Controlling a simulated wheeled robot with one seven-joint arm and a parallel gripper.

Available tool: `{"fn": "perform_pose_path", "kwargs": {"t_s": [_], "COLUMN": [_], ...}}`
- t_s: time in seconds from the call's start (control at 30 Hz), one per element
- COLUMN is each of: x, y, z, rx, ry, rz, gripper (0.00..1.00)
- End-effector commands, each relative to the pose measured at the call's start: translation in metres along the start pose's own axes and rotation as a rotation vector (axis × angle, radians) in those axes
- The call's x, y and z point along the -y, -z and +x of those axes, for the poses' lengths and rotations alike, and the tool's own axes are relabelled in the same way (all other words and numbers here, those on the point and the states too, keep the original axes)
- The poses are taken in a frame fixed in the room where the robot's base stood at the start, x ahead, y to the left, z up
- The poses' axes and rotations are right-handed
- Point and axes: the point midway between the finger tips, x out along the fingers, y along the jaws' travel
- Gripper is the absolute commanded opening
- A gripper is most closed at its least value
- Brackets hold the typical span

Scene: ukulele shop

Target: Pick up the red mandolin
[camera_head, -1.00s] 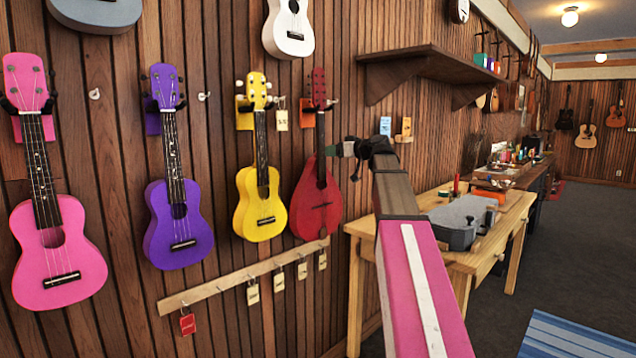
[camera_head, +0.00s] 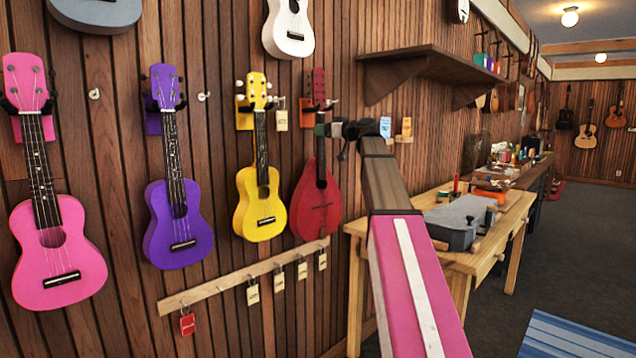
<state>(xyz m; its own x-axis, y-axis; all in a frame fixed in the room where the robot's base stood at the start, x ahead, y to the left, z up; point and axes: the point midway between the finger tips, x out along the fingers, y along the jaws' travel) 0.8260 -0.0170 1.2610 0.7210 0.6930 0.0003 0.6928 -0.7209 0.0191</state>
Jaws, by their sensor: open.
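The red mandolin (camera_head: 317,203) hangs upright on the wood-panelled wall, to the right of the yellow ukulele. Its teardrop body and dark neck show, with its red headstock (camera_head: 319,88) at a wall hanger.
A yellow ukulele (camera_head: 261,203), a purple ukulele (camera_head: 179,224) and a pink ukulele (camera_head: 58,255) hang to the left. A wooden rail (camera_head: 235,284) with tags runs below. A dark shelf (camera_head: 432,62) juts out at upper right. A workbench (camera_head: 462,262) stands at right.

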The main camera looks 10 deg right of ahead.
Motion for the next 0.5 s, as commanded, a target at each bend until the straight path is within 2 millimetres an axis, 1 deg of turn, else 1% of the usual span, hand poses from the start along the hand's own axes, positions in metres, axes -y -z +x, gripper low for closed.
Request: {"fn": "perform_pose_path", "kwargs": {"t_s": [0.03, 0.23, 0.33, 0.5], "x": [-0.002, -0.004, -0.004, -0.003], "y": [0.000, -0.002, -0.002, -0.002], "z": [0.008, 0.036, 0.042, 0.041], "rx": [0.000, 0.000, 0.000, 0.000], "ry": [0.001, 0.002, 0.000, -0.001], "rz": [0.000, 0.000, 0.000, 0.000], "gripper": [0.64, 0.64, 0.64, 0.64]}}
